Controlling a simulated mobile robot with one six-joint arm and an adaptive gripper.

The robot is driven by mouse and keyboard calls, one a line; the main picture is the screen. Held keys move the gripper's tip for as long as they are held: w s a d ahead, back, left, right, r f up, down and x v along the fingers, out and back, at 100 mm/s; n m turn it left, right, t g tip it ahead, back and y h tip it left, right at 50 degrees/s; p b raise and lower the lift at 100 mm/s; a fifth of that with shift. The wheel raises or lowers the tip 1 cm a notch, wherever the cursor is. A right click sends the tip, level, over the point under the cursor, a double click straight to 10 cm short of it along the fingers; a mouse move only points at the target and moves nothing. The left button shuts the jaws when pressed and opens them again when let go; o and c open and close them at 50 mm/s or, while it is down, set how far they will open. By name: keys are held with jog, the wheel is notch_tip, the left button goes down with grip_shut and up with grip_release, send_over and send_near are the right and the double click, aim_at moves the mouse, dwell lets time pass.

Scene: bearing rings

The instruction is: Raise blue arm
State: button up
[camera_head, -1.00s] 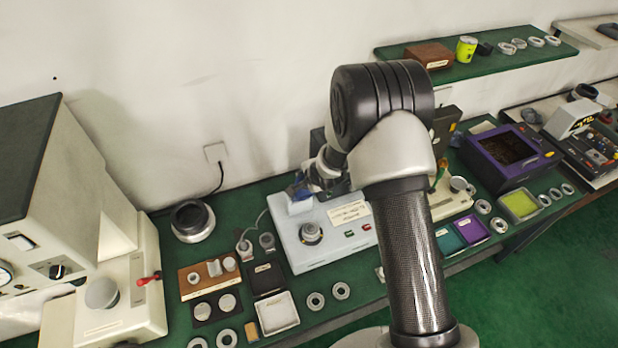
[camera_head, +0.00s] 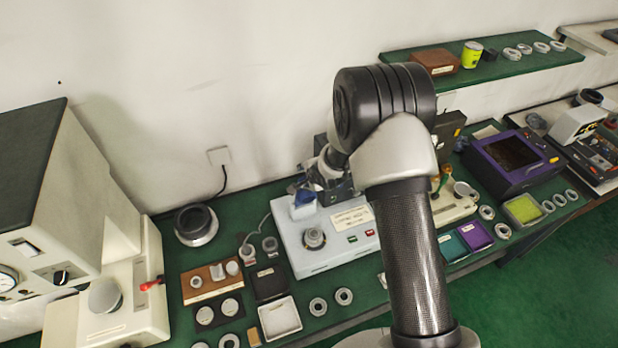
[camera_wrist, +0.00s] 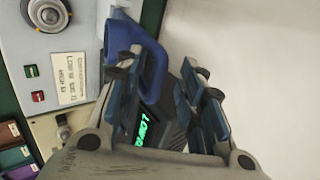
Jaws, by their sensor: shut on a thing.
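The blue arm (camera_wrist: 152,62) is a thick curved blue piece on the pale blue-grey machine (camera_wrist: 62,22). In the wrist view it rises beside and between the fingers of my gripper (camera_wrist: 162,92). My gripper is shut on it, though the exact contact is partly hidden by the left finger. In the head view a small bit of the blue arm (camera_head: 301,197) shows at the machine's back left, just under my gripper (camera_head: 318,180). Most of it is hidden there. A dark display with green letters (camera_wrist: 146,130) shows between the fingers.
The machine (camera_head: 330,259) has a round dial (camera_head: 314,238) and red and green buttons. A white tester (camera_head: 105,262) stands at the left. Trays and metal rings lie on the green bench. A wall shelf (camera_head: 490,72) hangs at the back right.

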jog(key=shift+w, duration=0.1)
jog(key=shift+r, duration=0.75)
jog(key=s+v, duration=0.1)
jog(key=v, duration=1)
jog(key=shift+f, duration=0.45)
jog(key=shift+w+d, duration=0.15)
